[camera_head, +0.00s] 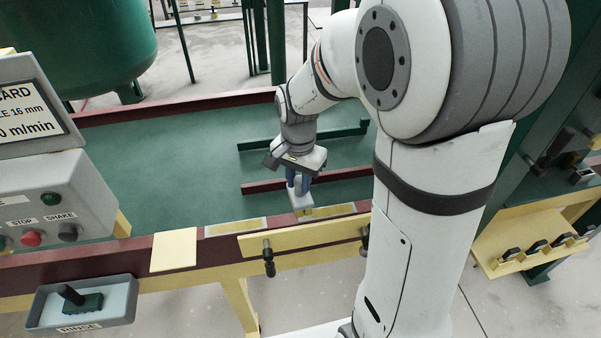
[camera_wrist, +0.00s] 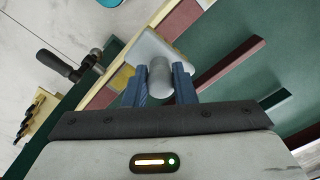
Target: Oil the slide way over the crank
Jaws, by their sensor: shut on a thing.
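My gripper (camera_head: 297,186) points down over the front edge of the green table. Its blue fingers are shut on a pale grey block-like tool (camera_head: 301,202) by its round grey handle. The tool also shows in the wrist view (camera_wrist: 158,50), between the fingers (camera_wrist: 160,85). Two pale speckled strips lie on the dark red front rim: a left strip (camera_head: 236,227) and a right strip (camera_head: 332,210). The tool is at the left end of the right strip; I cannot tell whether it touches. A black crank handle (camera_head: 268,259) hangs below the rim, and another dark handle (camera_head: 364,240) is partly hidden by my arm.
Dark red and green bars (camera_head: 275,185) stand on the table behind the tool. A control box (camera_head: 48,208) and a tray marked RINSE (camera_head: 119,299) are at the left. A pale rack with several dark handles (camera_head: 508,260) is at the right.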

